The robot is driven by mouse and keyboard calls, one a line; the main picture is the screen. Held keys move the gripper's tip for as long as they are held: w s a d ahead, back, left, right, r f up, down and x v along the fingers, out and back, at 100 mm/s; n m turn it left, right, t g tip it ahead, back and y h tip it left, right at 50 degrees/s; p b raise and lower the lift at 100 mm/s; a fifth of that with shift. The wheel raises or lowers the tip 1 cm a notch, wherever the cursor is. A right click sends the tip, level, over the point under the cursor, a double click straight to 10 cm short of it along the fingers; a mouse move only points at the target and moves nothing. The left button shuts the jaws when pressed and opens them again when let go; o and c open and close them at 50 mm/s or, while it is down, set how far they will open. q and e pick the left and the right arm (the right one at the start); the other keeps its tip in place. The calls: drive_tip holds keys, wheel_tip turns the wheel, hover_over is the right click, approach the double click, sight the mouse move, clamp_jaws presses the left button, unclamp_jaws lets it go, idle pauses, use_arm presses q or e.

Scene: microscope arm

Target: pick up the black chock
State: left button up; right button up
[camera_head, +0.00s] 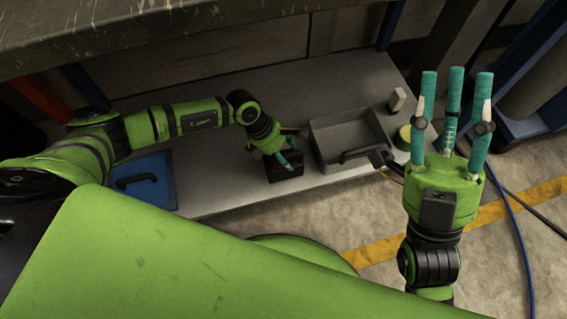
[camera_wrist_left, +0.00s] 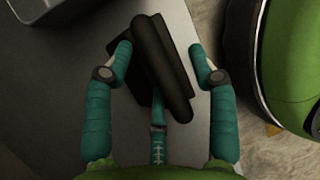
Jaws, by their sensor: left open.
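The black chock (camera_head: 285,172) stands on the grey work surface left of the grey bin, directly under my left gripper (camera_head: 280,150). In the left wrist view the chock (camera_wrist_left: 163,65) lies between the two forward fingers of my left gripper (camera_wrist_left: 161,52), with gaps on both sides. The third finger comes up from below, near the chock's lower end; whether it touches cannot be told. My left gripper is open. My right gripper (camera_head: 452,85) is empty at the right, with its three teal fingers pointing up and apart.
A grey bin (camera_head: 345,122) stands right of the chock, with a black handled object (camera_head: 362,154) at its front. A small pale block (camera_head: 397,99) and a yellow-green round item (camera_head: 406,136) lie further right. A blue tray (camera_head: 148,168) with a black handle is at left.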

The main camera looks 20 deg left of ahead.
use_arm(q)
clamp_jaws()
drive_tip(key=shift+w+r, duration=0.1)
drive_tip(key=shift+r, duration=0.05)
